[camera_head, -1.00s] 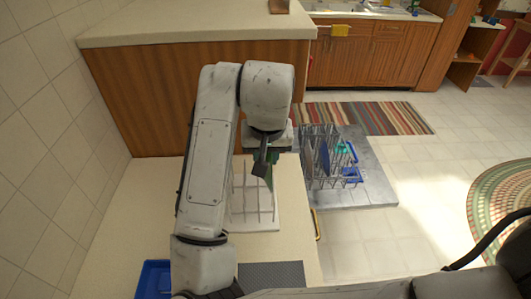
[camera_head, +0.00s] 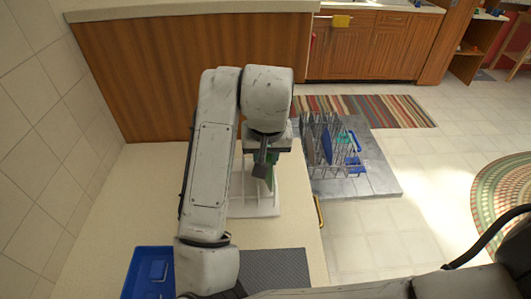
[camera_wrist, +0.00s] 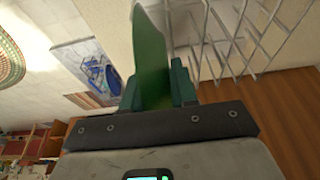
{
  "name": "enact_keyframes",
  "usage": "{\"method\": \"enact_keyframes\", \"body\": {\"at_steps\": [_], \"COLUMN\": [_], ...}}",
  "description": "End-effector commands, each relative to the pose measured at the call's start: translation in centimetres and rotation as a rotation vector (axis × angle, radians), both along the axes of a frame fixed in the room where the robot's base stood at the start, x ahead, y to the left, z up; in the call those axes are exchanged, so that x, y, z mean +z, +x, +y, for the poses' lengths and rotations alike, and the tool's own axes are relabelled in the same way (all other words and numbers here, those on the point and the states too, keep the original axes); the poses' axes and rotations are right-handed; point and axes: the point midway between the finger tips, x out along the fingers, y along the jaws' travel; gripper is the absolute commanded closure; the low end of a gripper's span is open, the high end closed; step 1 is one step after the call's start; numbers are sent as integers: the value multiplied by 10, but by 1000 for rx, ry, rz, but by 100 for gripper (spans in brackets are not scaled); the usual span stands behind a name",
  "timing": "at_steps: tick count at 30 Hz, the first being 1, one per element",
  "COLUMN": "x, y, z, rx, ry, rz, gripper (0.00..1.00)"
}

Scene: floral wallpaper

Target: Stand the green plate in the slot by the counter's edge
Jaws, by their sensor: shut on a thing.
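My gripper (camera_head: 262,168) is shut on the green plate (camera_wrist: 150,55), which stands on edge between the two dark green fingers in the wrist view. In the head view only a small green part of the plate (camera_head: 270,174) shows beside the fingers. A white wire rack (camera_head: 262,207) with upright dividers lies on the counter (camera_head: 285,228) under my gripper, close to the counter's right edge. Its wires also show in the wrist view (camera_wrist: 237,45), right of the plate. My arm hides much of the rack, and I cannot tell whether the plate touches it.
An open dishwasher door (camera_head: 375,180) with a wire dish basket (camera_head: 318,128) and blue dishes lies right of the counter. A blue tray (camera_head: 138,270) and a grey ribbed mat (camera_head: 285,268) are at the front. A wooden cabinet (camera_head: 150,75) stands behind.

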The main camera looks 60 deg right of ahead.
Motion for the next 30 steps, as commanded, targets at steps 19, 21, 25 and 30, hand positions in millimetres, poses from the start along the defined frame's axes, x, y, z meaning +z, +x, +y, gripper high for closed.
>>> {"method": "enact_keyframes", "body": {"at_steps": [19,21,25,30], "x": [-5,-5,-5,-5], "y": [0,0,0,0], "z": [0,0,0,0], "rx": [0,0,0,0], "ry": [-1,-1,0,0], "rz": [-1,-1,0,0], "gripper": [57,51,43,43]}}
